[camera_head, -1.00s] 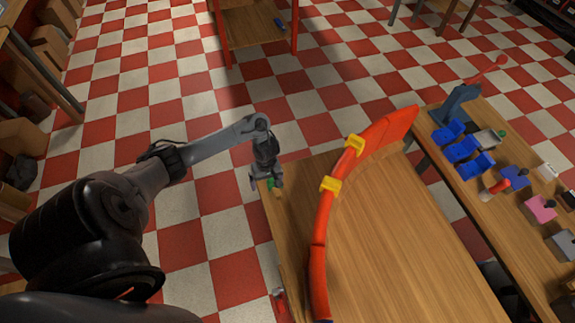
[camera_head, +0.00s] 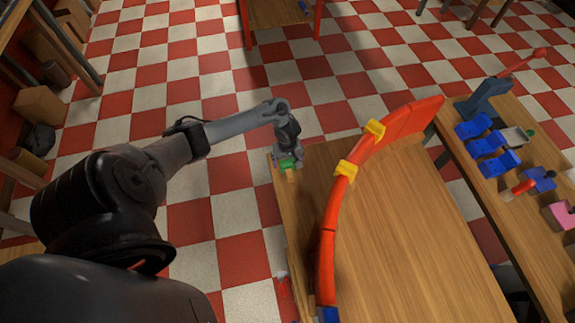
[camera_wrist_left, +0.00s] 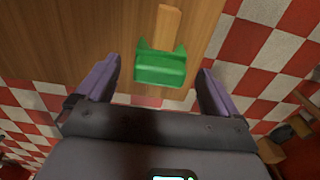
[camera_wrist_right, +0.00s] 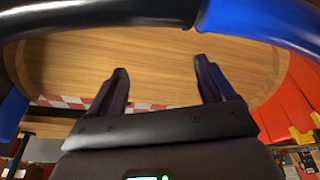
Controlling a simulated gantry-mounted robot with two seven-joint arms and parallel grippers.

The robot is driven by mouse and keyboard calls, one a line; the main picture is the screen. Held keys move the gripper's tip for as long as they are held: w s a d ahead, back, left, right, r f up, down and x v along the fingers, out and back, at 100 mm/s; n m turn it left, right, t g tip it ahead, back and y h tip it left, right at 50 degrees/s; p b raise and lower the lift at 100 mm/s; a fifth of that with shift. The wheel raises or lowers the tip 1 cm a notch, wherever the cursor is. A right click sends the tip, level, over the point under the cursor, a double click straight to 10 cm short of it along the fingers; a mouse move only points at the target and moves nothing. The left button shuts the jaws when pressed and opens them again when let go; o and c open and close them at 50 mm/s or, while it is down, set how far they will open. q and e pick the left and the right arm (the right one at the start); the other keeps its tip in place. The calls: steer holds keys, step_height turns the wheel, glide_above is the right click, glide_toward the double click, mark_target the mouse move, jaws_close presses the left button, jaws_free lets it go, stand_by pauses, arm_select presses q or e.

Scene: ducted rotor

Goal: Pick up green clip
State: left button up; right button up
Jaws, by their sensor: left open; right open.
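The green clip (camera_head: 288,163) is at the far left corner of the wooden table (camera_head: 390,240). In the left wrist view the green clip (camera_wrist_left: 160,66) lies between and just ahead of the spread fingers of my left gripper (camera_wrist_left: 157,85), near a small wooden strip (camera_wrist_left: 167,22) and the table edge. No contact with the fingers shows. My left gripper (camera_head: 288,160) is open over that corner. My right gripper (camera_wrist_right: 163,85) is open and empty in the right wrist view, facing wood framed by a black and blue curved piece (camera_wrist_right: 255,22).
A curved orange duct section (camera_head: 328,230) with yellow clips (camera_head: 346,169) stands on the table to the right of my left gripper. A side table at the right holds blue bins (camera_head: 487,143) and other parts. The table's middle is clear.

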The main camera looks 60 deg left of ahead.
arm_select(q)
steer(key=shift+f, duration=1.3)
steer(key=c, duration=1.1)
